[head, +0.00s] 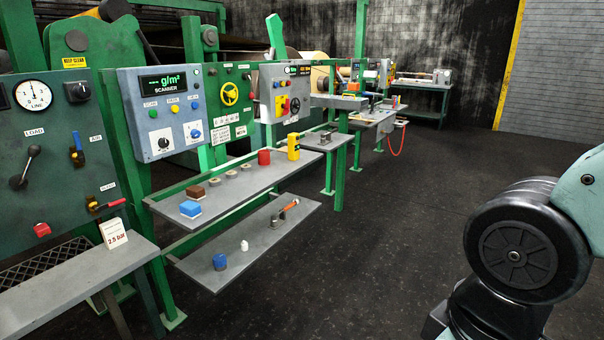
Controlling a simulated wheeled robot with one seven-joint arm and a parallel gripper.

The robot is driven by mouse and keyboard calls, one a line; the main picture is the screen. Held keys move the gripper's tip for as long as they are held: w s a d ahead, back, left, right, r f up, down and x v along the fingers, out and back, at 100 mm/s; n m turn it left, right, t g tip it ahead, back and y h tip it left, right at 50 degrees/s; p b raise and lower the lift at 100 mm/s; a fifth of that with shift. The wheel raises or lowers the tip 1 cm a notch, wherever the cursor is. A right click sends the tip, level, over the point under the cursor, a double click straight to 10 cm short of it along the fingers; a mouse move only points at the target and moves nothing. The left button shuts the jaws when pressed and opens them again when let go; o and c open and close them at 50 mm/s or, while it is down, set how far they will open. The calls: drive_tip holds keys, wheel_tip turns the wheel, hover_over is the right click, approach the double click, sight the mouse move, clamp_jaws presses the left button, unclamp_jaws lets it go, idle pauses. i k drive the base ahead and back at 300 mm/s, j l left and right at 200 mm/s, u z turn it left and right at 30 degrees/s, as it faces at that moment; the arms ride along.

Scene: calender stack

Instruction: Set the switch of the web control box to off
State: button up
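No label reading "web control" is legible, so I cannot tell for certain which box it is. A grey control box (268,95) hangs on the green frame left of the middle. It has a small green display, a yellow-and-red switch (283,106), and a few small knobs and buttons. The switch's position is too small to read. Nearer, a grey-blue scanner box (160,115) shows "g/m²" with several coloured buttons and two knobs. My gripper is out of view; only part of my arm shows at the right, well apart from the boxes.
Below the boxes, a grey upper shelf (225,186) holds small blocks, rings, a red cylinder (264,157) and a yellow item (293,147). A lower shelf (250,250) juts out below. A green lever panel (60,160) stands at left. Dark floor (400,230) is clear at centre.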

sight(287, 104)
drive_tip(key=i, duration=2.3)
drive_tip(key=i+u, duration=0.1)
drive_tip(key=i, duration=0.6)
drive_tip(key=i+l+u, duration=0.15)
drive_tip(key=i, duration=0.55)
